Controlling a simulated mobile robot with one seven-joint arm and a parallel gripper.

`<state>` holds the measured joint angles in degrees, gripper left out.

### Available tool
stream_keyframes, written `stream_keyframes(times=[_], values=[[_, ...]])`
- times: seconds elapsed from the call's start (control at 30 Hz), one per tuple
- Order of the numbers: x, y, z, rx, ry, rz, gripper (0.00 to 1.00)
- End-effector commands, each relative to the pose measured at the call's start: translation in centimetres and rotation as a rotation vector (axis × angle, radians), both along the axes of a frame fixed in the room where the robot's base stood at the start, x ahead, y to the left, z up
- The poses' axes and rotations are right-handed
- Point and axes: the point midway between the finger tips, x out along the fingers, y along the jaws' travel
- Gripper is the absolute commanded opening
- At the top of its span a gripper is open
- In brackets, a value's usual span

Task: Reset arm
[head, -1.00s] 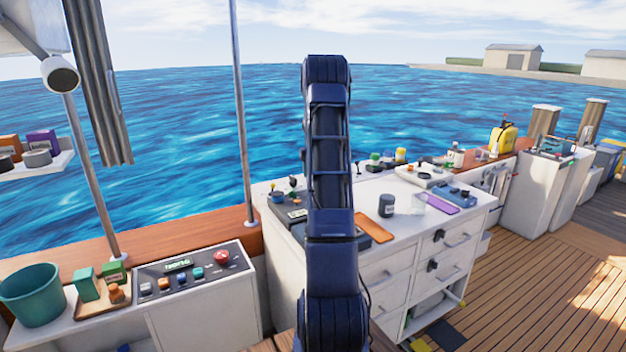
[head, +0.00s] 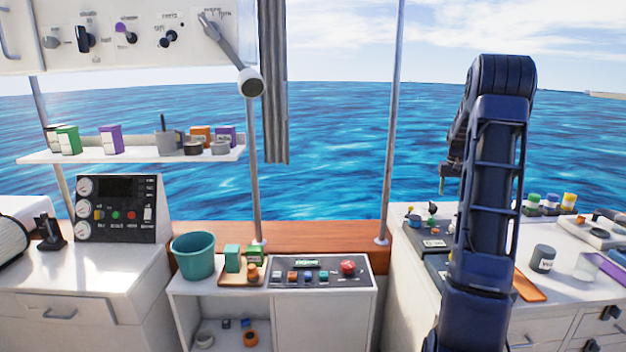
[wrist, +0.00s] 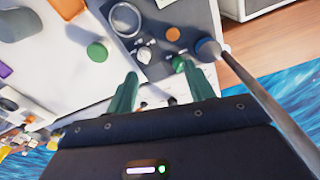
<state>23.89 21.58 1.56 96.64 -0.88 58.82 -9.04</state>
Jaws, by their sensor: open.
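My arm (head: 490,190) stands raised and bent on the right of the head view, over the white counter with drawers. My gripper (head: 450,180) shows partly past the left side of the arm, above the back of that counter. In the wrist view its two green fingers (wrist: 160,68) are spread apart with nothing between them. Beyond the fingers lies a dark panel (wrist: 150,65) with several knobs. How far the fingertips are from it is hard to tell.
A metal pole (head: 392,130) rises left of my arm; a grey rod (wrist: 265,103) crosses the wrist view's right side. The right counter holds a dark jar (head: 542,259) and an orange flat item (head: 528,284). A teal bucket (head: 194,256) stands left of a button panel (head: 318,273).

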Motion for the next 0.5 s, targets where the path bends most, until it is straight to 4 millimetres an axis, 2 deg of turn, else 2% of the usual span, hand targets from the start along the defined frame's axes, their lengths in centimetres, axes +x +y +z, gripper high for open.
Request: stream_keyframes(times=[0.03, 0.2, 0.5], values=[[-1.0, 1.4, 1.5, -0.005, -0.012, 0.008, 0.53], [-4.2, 5.5, 4.9, -0.018, -0.044, 0.032, 0.53], [-10.8, 12.1, 9.6, -0.035, -0.103, 0.072, 0.53]])
